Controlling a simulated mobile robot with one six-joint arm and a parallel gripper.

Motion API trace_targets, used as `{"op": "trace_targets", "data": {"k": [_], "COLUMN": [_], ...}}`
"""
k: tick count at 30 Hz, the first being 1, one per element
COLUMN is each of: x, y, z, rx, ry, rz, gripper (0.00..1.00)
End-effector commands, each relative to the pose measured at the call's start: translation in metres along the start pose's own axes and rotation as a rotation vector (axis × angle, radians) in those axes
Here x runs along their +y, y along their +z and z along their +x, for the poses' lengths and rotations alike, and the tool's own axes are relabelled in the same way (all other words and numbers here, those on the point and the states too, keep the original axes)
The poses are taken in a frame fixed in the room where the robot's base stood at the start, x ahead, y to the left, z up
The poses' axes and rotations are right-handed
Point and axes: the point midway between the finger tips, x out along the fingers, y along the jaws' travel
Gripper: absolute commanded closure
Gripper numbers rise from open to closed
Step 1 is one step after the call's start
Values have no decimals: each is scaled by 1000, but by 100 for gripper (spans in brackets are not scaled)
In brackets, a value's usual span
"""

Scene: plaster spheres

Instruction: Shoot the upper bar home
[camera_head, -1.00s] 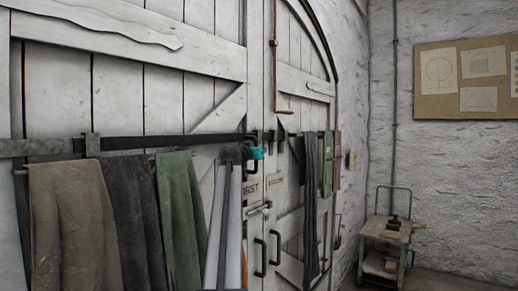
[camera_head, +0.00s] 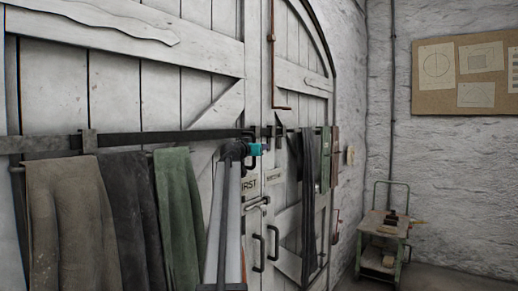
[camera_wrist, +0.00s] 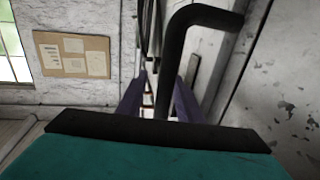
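The upper bar (camera_head: 170,137) is a long dark horizontal bar across the white double door (camera_head: 120,85). It passes a bracket (camera_head: 89,140) at the left and runs to dark fittings near the door's middle seam. My gripper (camera_head: 255,149) shows small and teal just below the bar's right end. In the wrist view, my gripper's two purple fingers (camera_wrist: 160,88) stand apart. A black bent rod (camera_wrist: 175,60) comes down between them, with a gap visible at its left side. I cannot tell whether they touch it, and its lower end is hidden behind my gripper.
Cloths, one green (camera_head: 177,200), hang below the bar. A lower bolt (camera_head: 258,203), black door handles (camera_head: 258,253) and a sign reading "FIRST" (camera_head: 249,185) sit on the door. A small trolley (camera_head: 383,225) stands at the right wall, under a pinboard (camera_head: 462,75).

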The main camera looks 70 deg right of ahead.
Motion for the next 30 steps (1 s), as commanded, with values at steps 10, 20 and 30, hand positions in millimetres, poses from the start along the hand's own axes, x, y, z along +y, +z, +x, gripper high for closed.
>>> {"op": "trace_targets", "data": {"k": [10,20,30], "x": [0,1,2], "y": [3,3,1], "z": [-37,-90,-130], "rx": [1,2,1], "ry": [-2,0,2], "rz": [1,0,0], "gripper": [67,67,67]}}
